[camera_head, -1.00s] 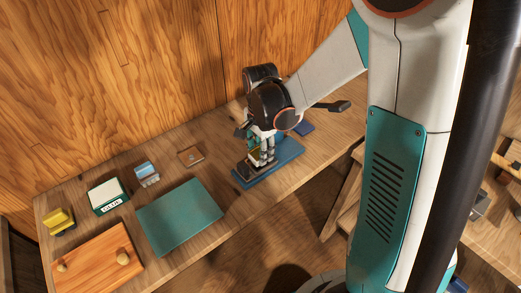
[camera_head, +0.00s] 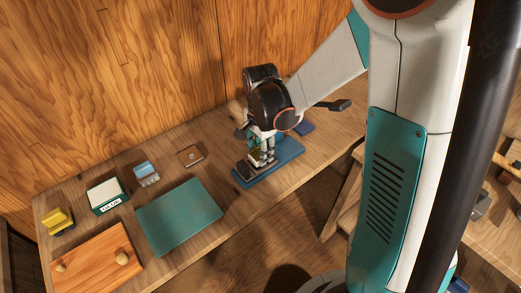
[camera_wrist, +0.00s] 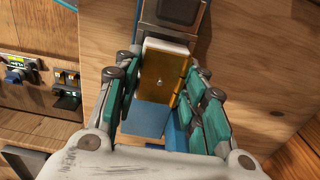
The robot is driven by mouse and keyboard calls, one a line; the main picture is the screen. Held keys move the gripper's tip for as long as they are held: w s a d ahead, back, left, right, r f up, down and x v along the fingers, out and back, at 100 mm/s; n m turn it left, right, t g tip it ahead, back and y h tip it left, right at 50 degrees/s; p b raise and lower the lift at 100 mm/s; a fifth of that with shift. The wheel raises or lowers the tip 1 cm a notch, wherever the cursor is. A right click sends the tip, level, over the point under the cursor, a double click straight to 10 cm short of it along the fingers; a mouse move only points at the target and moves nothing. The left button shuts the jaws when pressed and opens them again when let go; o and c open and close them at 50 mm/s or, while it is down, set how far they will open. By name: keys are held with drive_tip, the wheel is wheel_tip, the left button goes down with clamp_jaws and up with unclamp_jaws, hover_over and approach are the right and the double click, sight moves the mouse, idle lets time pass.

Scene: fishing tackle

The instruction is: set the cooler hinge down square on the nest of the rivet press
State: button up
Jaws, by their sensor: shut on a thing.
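My gripper (camera_wrist: 163,82) is shut on the cooler hinge (camera_wrist: 164,70), a yellow-brown piece with a pale far edge, held between the teal finger pads in the wrist view. In the head view, my gripper (camera_head: 262,153) points down over the rivet press (camera_head: 287,160), whose blue base lies on the bench. A dark block (camera_head: 245,174) is at the near left end of that base. The hinge is a small golden patch between the fingers there. I cannot tell whether it touches the nest, which the hinge and fingers largely hide.
Left of the press on the bench lie a teal mat (camera_head: 180,217), a small brown tile (camera_head: 190,155), a blue-and-grey item (camera_head: 147,172), a labelled green box (camera_head: 108,195), a yellow item (camera_head: 58,220) and a wooden board (camera_head: 95,262). A wooden wall (camera_head: 120,80) stands behind.

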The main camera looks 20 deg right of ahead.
drive_tip(key=shift+f+b, duration=0.55)
drive_tip(key=shift+f, duration=0.15)
drive_tip(key=o, duration=1.2)
wheel_tip(320, 180, up, 12)
drive_tip(key=s+r+n+t, duration=0.1)
drive_tip(key=s+n+t, duration=0.1)
drive_tip(key=s+n, duration=0.2)
drive_tip(key=s+r+n+t, duration=0.2)
drive_tip(key=s+n, duration=0.3)
drive_tip(key=s, duration=0.1)
drive_tip(key=s+r+n+t, duration=0.2)
drive_tip(key=s+n+t, duration=0.1)
drive_tip(key=s+n, duration=0.2)
